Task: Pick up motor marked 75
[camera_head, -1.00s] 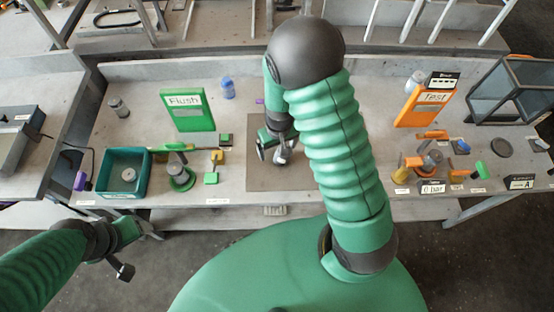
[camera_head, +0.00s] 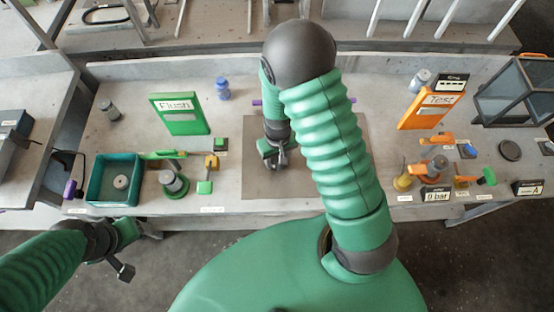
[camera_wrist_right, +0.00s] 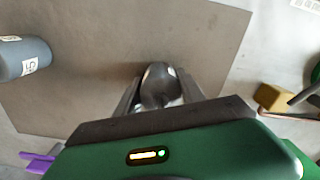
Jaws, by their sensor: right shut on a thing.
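My right gripper (camera_head: 280,160) is over the grey mat (camera_head: 255,182), mostly seen from above beneath its own wrist. In the right wrist view its jaws (camera_wrist_right: 160,98) are shut on a shiny rounded metal part (camera_wrist_right: 160,80); no mark on it is readable. A blue-grey cylinder (camera_wrist_right: 22,57) with a white label lies at the left of that view, apart from the jaws; its label is only partly readable, with a 5. In the head view my arm probably hides this cylinder. My left gripper (camera_head: 138,248) is open and empty, in front of the bench.
A teal bin (camera_head: 116,180), green Flush board (camera_head: 180,114) and blue cylinder (camera_head: 222,88) stand left of the mat. The orange Test board (camera_head: 428,108) and small fixtures stand right. A purple bar (camera_wrist_right: 38,160) and yellow block (camera_wrist_right: 274,98) flank the jaws.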

